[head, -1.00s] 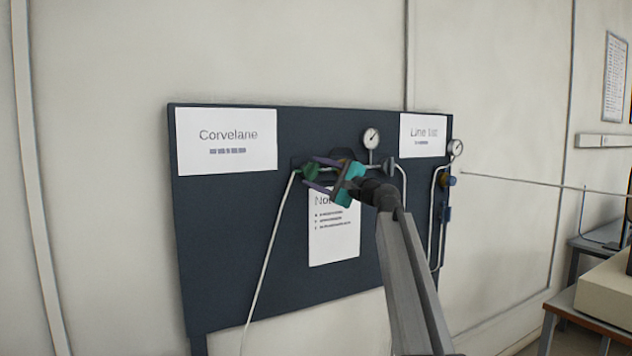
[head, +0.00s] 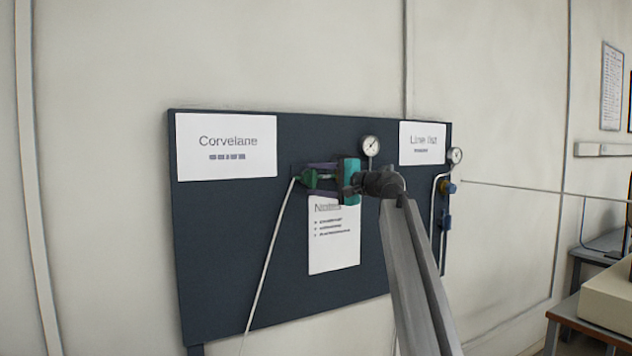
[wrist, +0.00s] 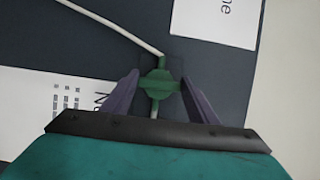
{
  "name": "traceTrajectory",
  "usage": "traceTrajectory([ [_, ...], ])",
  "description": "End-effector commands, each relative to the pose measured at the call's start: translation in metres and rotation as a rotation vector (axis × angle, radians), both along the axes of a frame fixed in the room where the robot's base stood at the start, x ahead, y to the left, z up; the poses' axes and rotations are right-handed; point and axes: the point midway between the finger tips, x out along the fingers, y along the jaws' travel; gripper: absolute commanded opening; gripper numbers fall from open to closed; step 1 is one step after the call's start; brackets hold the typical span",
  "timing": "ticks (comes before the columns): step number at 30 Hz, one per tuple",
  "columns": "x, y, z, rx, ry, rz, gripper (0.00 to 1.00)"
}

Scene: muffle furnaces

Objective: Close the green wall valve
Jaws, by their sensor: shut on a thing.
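The green wall valve (head: 311,180) is on the dark panel, at the upper end of a thin pale pipe, left of a round gauge. My gripper (head: 308,178), with a teal body and purple-grey fingers, reaches it from the right, one finger above and one below. In the wrist view the green valve (wrist: 160,86) lies between the two fingers (wrist: 160,80), which are shut on it. The pale pipe runs up and left from it there. Part of the valve is hidden by the fingers in the head view.
The dark panel (head: 240,260) carries white signs, a notice sheet (head: 334,240) below my gripper, a gauge (head: 371,146) just above it, and a second gauge (head: 455,156) with blue fittings at the right edge. A desk with a beige box (head: 607,300) stands at far right.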

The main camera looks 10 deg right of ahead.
Motion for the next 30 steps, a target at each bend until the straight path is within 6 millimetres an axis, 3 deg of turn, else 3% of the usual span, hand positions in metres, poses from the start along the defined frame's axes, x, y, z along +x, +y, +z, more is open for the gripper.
traceTrajectory([
  [5, 0.000, 0.001, -0.001, -0.004, 0.000, 0.002, 0.31],
  [6, 0.000, 0.001, -0.001, -0.004, 0.000, 0.002, 0.55],
  [9, 0.000, 0.001, -0.001, -0.003, 0.000, 0.002, 0.72],
  [22, -0.003, -0.002, -0.001, -0.001, -0.001, 0.000, 0.72],
  [30, -0.023, -0.018, -0.002, -0.001, -0.001, 0.000, 0.72],
])
